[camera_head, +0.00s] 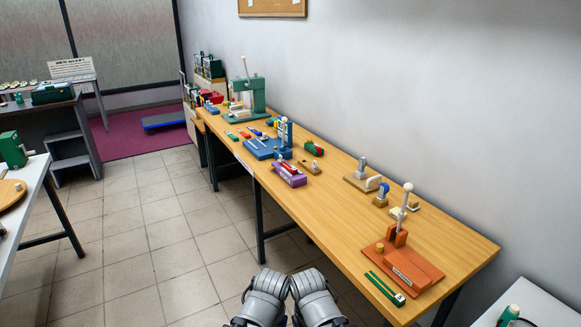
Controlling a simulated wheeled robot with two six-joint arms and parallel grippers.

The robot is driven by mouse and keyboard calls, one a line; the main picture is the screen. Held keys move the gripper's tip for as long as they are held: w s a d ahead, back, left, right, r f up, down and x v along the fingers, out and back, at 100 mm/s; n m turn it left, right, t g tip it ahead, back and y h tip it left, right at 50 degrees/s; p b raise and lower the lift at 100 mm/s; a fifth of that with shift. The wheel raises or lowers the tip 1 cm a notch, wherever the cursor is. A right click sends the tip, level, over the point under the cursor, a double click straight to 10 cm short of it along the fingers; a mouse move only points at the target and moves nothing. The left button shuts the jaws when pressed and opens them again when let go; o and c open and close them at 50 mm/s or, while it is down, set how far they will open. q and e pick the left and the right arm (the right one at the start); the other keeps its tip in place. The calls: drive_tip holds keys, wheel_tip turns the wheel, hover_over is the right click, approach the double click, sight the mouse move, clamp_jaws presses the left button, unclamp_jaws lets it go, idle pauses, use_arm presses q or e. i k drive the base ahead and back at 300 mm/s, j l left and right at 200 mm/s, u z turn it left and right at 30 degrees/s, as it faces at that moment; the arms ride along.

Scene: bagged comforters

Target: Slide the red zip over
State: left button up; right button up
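I cannot make out a red zip or a bagged comforter in the head view. Small red pieces show on the long wooden table (330,208), but they are too small to tell as a zip. One is a red and green object (314,148) near the wall, and another is a small orange-red piece (244,134) at the far end. Two grey rounded links of my arms show at the bottom centre, close together. My gripper fingers are not in view.
An orange press with a white-knobbed lever (402,262) and a green strip (384,288) are at the near end. A purple block (289,173), blue fixture (268,148) and green press (247,100) stand farther back. A white table (30,185) is at left. The tiled floor between is clear.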

sight(293, 171)
drive_tip(key=i+l+u, duration=0.1)
drive_tip(key=i+u, duration=0.25)
drive_tip(key=i, duration=1)
